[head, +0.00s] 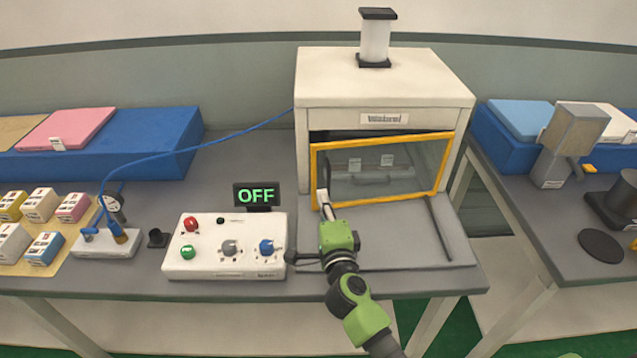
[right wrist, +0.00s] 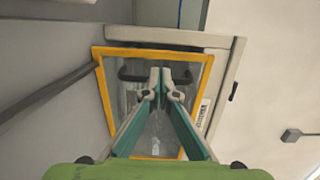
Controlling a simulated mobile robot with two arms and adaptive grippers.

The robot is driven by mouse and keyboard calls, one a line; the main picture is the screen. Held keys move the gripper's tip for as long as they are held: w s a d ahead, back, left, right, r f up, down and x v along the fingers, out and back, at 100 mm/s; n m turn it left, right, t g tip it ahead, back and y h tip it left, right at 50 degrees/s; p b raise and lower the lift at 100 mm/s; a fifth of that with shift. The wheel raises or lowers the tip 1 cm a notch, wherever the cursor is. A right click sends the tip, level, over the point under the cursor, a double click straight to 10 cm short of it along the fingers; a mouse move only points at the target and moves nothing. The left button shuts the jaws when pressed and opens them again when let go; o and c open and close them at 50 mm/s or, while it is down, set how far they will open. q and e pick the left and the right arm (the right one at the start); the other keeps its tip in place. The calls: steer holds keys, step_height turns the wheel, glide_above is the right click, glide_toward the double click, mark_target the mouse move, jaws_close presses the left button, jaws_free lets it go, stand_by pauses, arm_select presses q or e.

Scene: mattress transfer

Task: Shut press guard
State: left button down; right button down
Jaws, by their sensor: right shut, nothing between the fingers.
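The press guard (head: 385,170) is a clear panel in a yellow frame at the front of the white press (head: 385,85). A dark gap shows above its top edge, and pale parts show through the panel. In the right wrist view the guard's yellow frame (right wrist: 104,95) surrounds my fingers, and a dark handle-like bar lies behind the fingertips. My right gripper (head: 323,197) is shut and empty at the guard's lower left corner; I cannot tell whether it touches the frame. It also shows in the right wrist view (right wrist: 161,80). My left gripper is not in view.
A white control box (head: 225,262) with buttons and knobs stands left of my right arm, below a display (head: 257,194) reading OFF. A dark rod (head: 440,228) lies along the press base's right side. Blue cases and small boxes stand further left.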

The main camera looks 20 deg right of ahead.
mark_target(317, 177)
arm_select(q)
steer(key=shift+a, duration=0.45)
arm_select(e)
steer(key=w, duration=0.5)
steer(key=shift+w+d, duration=0.3)
steer(key=shift+d, duration=0.05)
